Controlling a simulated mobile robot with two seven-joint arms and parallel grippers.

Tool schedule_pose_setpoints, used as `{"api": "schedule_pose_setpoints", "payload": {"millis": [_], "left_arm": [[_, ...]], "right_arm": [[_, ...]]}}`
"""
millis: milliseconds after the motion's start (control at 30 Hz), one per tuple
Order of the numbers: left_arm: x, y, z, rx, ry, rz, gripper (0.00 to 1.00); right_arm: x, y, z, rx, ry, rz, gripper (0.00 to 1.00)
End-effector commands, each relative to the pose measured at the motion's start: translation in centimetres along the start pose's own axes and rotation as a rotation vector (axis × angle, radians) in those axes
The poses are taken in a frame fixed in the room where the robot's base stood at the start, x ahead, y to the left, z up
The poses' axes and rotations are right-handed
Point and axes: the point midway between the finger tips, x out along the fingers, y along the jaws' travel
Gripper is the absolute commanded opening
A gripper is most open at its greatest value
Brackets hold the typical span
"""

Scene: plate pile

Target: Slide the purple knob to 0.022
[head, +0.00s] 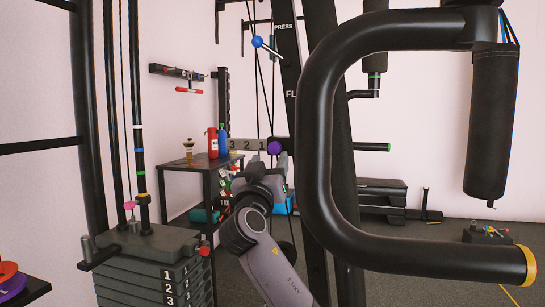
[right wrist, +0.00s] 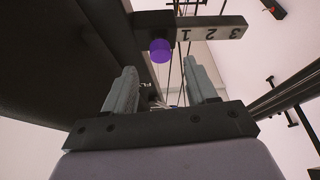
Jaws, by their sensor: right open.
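The purple knob (head: 274,148) sits at the right end of a dark bar (head: 240,145) marked 3, 2, 1 in the head view. In the right wrist view the knob (right wrist: 160,50) hangs at the upper middle, beside the numbered bar (right wrist: 205,32). My right gripper (right wrist: 162,88) is open, its two fingers apart with nothing between them. The knob lies beyond the fingertips, roughly in line with the gap. In the head view my right gripper (head: 283,165) is just below the knob and partly hidden by my own wrist. My left gripper is not in view.
A large black curved handle (head: 325,150) fills the right of the head view, close to my right arm. A numbered weight stack (head: 165,275) stands at lower left. A dark table (head: 205,165) with red and blue bottles is behind. A black upright (head: 300,100) stands near the knob.

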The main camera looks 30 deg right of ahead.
Motion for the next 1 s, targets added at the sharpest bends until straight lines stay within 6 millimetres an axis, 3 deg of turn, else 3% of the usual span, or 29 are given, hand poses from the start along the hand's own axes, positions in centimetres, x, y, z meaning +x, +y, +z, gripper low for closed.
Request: {"api": "schedule_pose_setpoints", "payload": {"millis": [300, 700, 733, 900, 1000], "left_arm": [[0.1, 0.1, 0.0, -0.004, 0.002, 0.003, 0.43], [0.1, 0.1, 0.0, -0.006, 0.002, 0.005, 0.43], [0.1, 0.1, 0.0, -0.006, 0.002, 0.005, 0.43], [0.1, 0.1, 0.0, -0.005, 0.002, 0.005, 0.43], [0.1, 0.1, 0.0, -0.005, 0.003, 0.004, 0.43]], "right_arm": [[4.0, 0.0, 0.0, -0.002, 0.000, -0.001, 0.57], [4.8, -0.1, 0.1, 0.000, -0.001, -0.003, 0.57], [4.8, -0.1, 0.1, 0.000, -0.001, -0.003, 0.54], [4.8, -0.1, 0.1, -0.001, -0.001, -0.003, 0.00], [4.8, -0.1, 0.1, -0.001, -0.001, -0.003, 0.00]]}}
